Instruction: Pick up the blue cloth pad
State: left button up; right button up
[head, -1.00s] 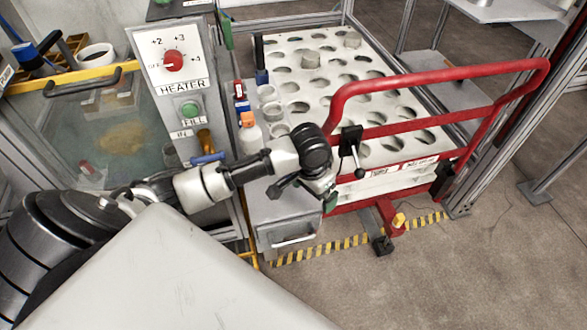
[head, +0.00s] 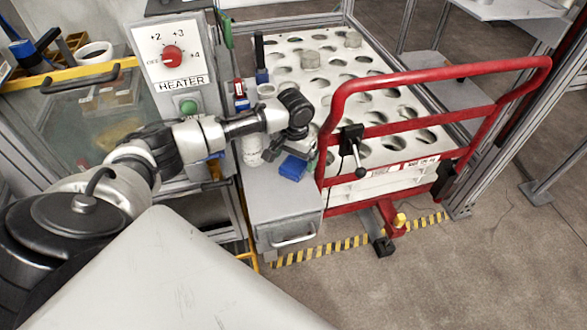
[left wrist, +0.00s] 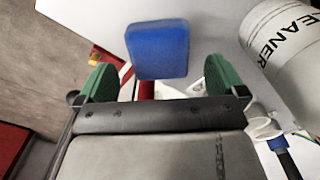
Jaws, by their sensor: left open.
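The blue cloth pad (head: 292,168) lies on the grey cabinet top, left of the red cart handle. It also shows in the left wrist view (left wrist: 158,50), at the upper middle. My left gripper (head: 303,155) is just behind and above the pad in the head view. In the left wrist view its green fingertips (left wrist: 160,78) are apart, with nothing between them. The pad is ahead of the fingers, roughly centred on the gap. I cannot tell whether the fingers touch it. My right gripper is not in view.
A white cleaner bottle (left wrist: 283,45) stands close to the right of the gripper in the wrist view. The red handle (head: 440,78) rises beside my left gripper. A white tray with round holes (head: 325,62) lies behind. The cabinet's front top (head: 280,210) is clear.

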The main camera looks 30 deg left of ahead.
aim_at(294, 163)
pick_arm(q)
notch_tip(294, 163, down, 3)
jog(key=shift+f, duration=0.15)
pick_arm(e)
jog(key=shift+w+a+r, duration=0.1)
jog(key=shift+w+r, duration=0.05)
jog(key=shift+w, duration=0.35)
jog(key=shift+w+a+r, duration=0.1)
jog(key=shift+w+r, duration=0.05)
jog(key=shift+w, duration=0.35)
pick_arm(q)
jog(key=shift+c, duration=0.5)
jog(key=c, duration=0.9)
